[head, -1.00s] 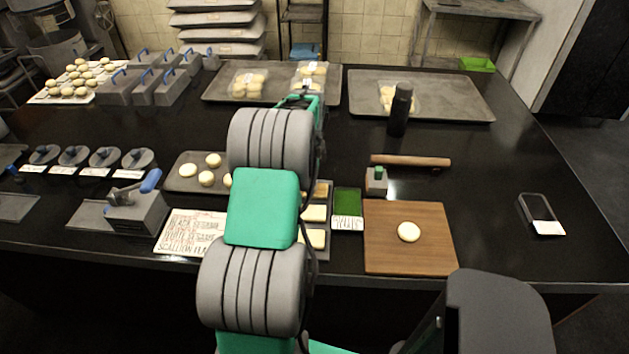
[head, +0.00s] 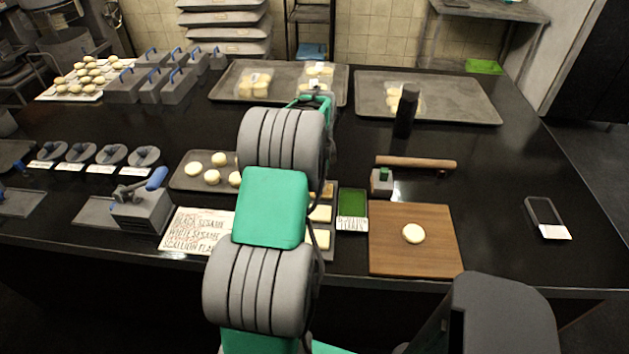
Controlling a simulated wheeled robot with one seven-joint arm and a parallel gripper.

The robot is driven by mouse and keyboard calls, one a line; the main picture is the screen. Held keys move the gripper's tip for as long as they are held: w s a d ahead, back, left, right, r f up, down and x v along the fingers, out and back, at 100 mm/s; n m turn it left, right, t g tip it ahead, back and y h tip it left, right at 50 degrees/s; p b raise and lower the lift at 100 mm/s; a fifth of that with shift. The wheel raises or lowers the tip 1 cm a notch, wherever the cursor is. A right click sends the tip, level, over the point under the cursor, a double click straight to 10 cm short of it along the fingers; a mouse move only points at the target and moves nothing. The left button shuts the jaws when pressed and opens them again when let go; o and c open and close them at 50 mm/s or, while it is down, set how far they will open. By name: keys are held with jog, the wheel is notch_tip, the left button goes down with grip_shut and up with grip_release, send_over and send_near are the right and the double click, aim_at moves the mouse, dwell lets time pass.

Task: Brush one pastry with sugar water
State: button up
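One round pale pastry (head: 413,233) lies on the wooden board (head: 388,258) at the front right of the black table. A small grey container (head: 381,187) with a green part (head: 384,174) on top stands just behind the board. I cannot make out a brush or any liquid in it. Several more pale pastries (head: 219,159) lie on a dark tray (head: 187,183) left of my arm. My green and grey arm reaches up the middle of the view and covers part of that tray. My gripper is hidden beyond the arm.
A rolling pin (head: 416,163) lies behind the board, and a tall black bottle (head: 405,112) stands farther back. A green-filled tray (head: 352,203) sits left of the board. A grey press (head: 139,208) and several lidded pots (head: 112,154) stand left. The table's right side is mostly clear.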

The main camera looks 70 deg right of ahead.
aim_at(329, 190)
jog(key=shift+s+d, duration=0.15)
jog(key=shift+s, duration=0.65)
jog(key=shift+s+d, duration=0.1)
jog(key=shift+s, duration=0.65)
jog(key=shift+w+a, duration=0.2)
jog(key=shift+w, duration=0.85)
jog(key=shift+w+a, duration=0.25)
jog(key=shift+w, duration=0.75)
jog(key=shift+w+a, duration=0.2)
jog(key=shift+w, duration=0.85)
jog(key=shift+s+d, duration=0.2)
jog(key=shift+s, duration=0.85)
jog(key=shift+s+d, duration=0.25)
jog(key=shift+s, duration=0.75)
jog(key=shift+s+d, duration=0.2)
jog(key=shift+s, duration=0.85)
jog(key=shift+r+p, duration=2.05)
jog(key=shift+r, duration=1.05)
